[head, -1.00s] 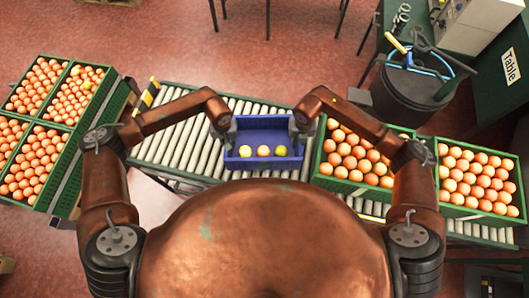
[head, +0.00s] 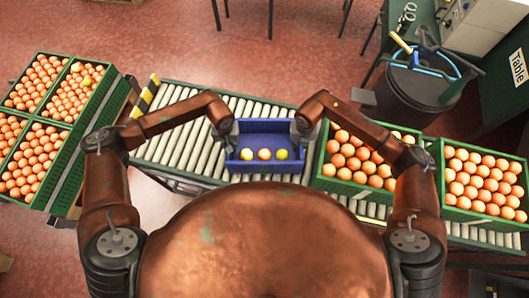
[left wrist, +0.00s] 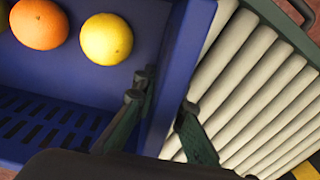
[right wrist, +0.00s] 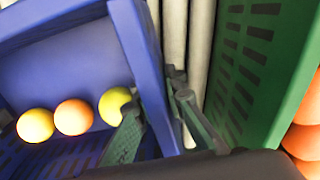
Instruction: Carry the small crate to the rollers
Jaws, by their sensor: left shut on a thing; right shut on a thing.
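The small blue crate (head: 264,167) is over the roller conveyor (head: 185,137) in the head view, with two yellow fruits (head: 247,154) and one orange (head: 264,154) inside. My left gripper (head: 231,133) is shut on the crate's left wall. In the left wrist view its fingers (left wrist: 160,110) straddle the blue wall. My right gripper (head: 297,132) is shut on the right wall, and its fingers (right wrist: 160,105) straddle it in the right wrist view. The crate looks level. I cannot tell whether its bottom touches the rollers.
A green crate of oranges (head: 327,183) stands close to the right on the conveyor, with another (head: 442,180) beyond it. Green crates of oranges (head: 62,165) stand at the far left. Bare rollers lie left of the blue crate. A dark bin (head: 415,97) stands behind at right.

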